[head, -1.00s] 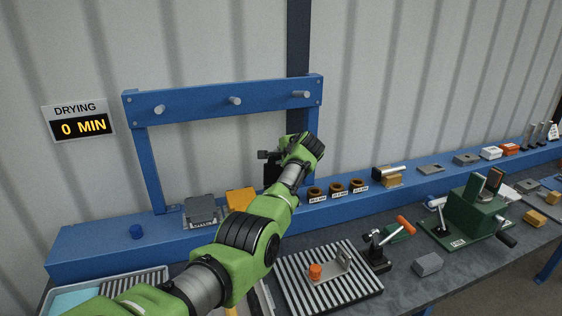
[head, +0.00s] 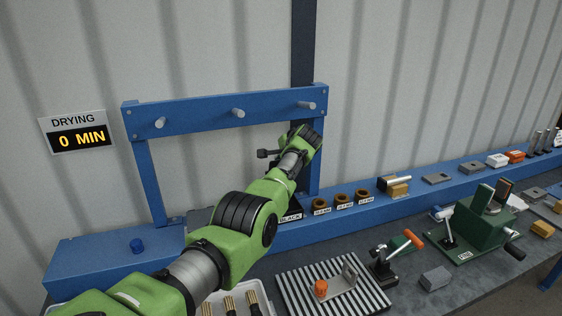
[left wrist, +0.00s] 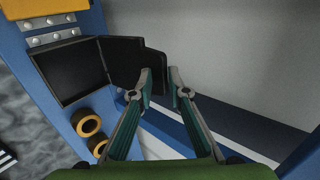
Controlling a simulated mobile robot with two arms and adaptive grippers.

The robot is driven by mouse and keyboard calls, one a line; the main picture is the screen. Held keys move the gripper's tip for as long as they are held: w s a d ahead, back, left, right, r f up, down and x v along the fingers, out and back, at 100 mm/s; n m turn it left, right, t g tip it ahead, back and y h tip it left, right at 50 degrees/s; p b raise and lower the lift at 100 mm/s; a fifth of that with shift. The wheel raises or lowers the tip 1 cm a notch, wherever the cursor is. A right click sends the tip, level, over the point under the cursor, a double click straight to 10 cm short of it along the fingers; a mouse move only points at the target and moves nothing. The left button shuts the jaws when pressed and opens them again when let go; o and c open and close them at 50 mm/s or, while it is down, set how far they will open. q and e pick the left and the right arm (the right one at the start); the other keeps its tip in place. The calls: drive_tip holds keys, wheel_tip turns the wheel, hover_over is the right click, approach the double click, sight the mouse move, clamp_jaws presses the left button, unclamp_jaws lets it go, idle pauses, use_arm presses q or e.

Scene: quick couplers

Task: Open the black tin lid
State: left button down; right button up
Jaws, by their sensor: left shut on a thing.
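The black tin (left wrist: 68,72) is on the blue shelf in the left wrist view, its dark inside showing. Its black lid (left wrist: 122,60) stands swung up on the side toward my gripper. My left gripper (left wrist: 160,71) is shut on the lid's outer edge, with one finger in front of the lid. My right gripper is in neither view.
A blue frame with pegs (head: 225,112) stands behind my left arm. Brown rings (head: 341,201) sit on the shelf right of the tin. A striped plate (head: 335,290) and a green fixture (head: 480,225) are on the bench. Brushes (head: 230,305) lie at the front.

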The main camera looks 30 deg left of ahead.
use_arm(q)
drive_tip(key=shift+s+f, duration=0.25)
drive_tip(key=shift+f, duration=0.25)
drive_tip(key=c, duration=2.5)
unclamp_jaws()
drive_tip(key=shift+w+a, duration=0.25)
drive_tip(key=shift+d+r, duration=0.1)
drive_tip(key=shift+r, duration=0.05)
drive_tip(key=shift+d+r, duration=0.15)
drive_tip(key=shift+r, duration=0.05)
drive_tip(key=v, duration=1.1)
drive_tip(key=shift+s+d+r, duration=0.15)
drive_tip(key=shift+d+r, duration=0.05)
